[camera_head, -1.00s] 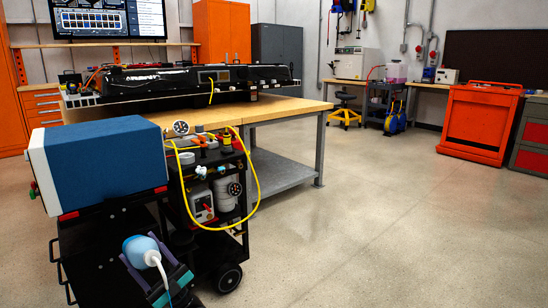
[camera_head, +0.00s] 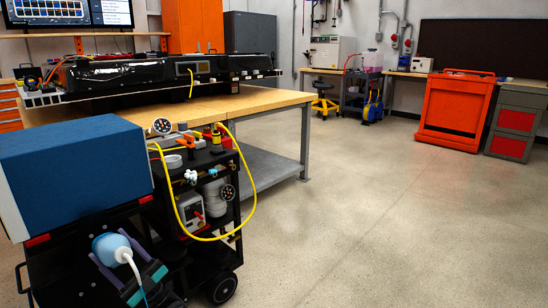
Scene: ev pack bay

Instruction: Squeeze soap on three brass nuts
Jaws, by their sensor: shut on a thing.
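The soap bottle (camera_head: 108,247), pale blue with a white nozzle (camera_head: 124,256), is at the lower left of the head view. It is tilted, with its nozzle pointing down to the right. My gripper (camera_head: 142,282), with dark fingers and teal tips, is shut on it. A black wheeled cart (camera_head: 210,240) stands just right of the gripper. It carries a gauge (camera_head: 161,126), small valves and fittings (camera_head: 191,177), and a looped yellow hose (camera_head: 253,195). I cannot make out the separate brass nuts at this size. The bottle is apart from the fittings.
A large blue block (camera_head: 75,170) fills the left side. The workbench (camera_head: 265,101) behind bears a long black battery pack (camera_head: 130,75). An orange cabinet (camera_head: 454,112) and a grey-red cabinet (camera_head: 515,125) stand at the right. The floor (camera_head: 380,210) right of the cart is clear.

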